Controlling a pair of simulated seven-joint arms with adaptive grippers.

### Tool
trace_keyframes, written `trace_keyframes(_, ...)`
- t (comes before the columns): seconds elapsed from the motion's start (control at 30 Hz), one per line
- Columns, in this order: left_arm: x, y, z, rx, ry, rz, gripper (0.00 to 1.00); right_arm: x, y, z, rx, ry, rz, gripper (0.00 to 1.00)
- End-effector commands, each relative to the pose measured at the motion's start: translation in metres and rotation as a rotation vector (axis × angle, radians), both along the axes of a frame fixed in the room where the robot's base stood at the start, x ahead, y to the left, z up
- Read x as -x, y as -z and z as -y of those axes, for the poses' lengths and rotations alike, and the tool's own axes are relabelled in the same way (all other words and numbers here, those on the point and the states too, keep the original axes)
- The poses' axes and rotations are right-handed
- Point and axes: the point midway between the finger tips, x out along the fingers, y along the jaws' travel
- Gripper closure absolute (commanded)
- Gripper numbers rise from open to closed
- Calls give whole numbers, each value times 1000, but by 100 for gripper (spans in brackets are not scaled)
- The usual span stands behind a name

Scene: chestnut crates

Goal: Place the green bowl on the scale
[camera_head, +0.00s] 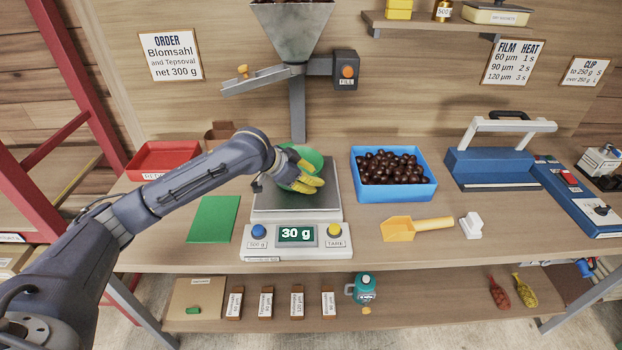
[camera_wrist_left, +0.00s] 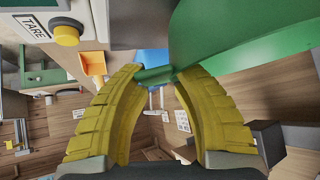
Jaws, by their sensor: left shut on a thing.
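The green bowl (camera_head: 308,156) is over the plate of the scale (camera_head: 330,208), partly hidden behind my left gripper (camera_head: 308,184). The gripper's yellow fingers are shut on the bowl's rim; in the wrist view, the fingertips (camera_wrist_left: 164,80) meet at the edge of the green bowl (camera_wrist_left: 240,45). The scale display (camera_head: 296,234) reads 30 g. The bowl's underside is hidden, so contact with the plate is not directly visible. My right gripper is not in view.
A blue crate of chestnuts (camera_head: 356,191) stands right of the scale, with a yellow scoop (camera_head: 400,229) before it. A green sheet (camera_head: 213,220) and red tray (camera_head: 150,174) lie left. A hopper (camera_head: 292,30) hangs above the scale.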

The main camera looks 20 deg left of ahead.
Motion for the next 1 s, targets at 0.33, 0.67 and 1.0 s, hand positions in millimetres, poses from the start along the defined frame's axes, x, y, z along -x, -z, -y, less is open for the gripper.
trace_keyframes(0.33,0,0,0,-1,0,-1,47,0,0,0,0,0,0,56)
trace_keyframes(0.67,8,-11,-9,-4,-1,3,47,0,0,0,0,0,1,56)
trace_keyframes(1.0,41,-51,-35,-5,-1,2,47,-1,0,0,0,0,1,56)
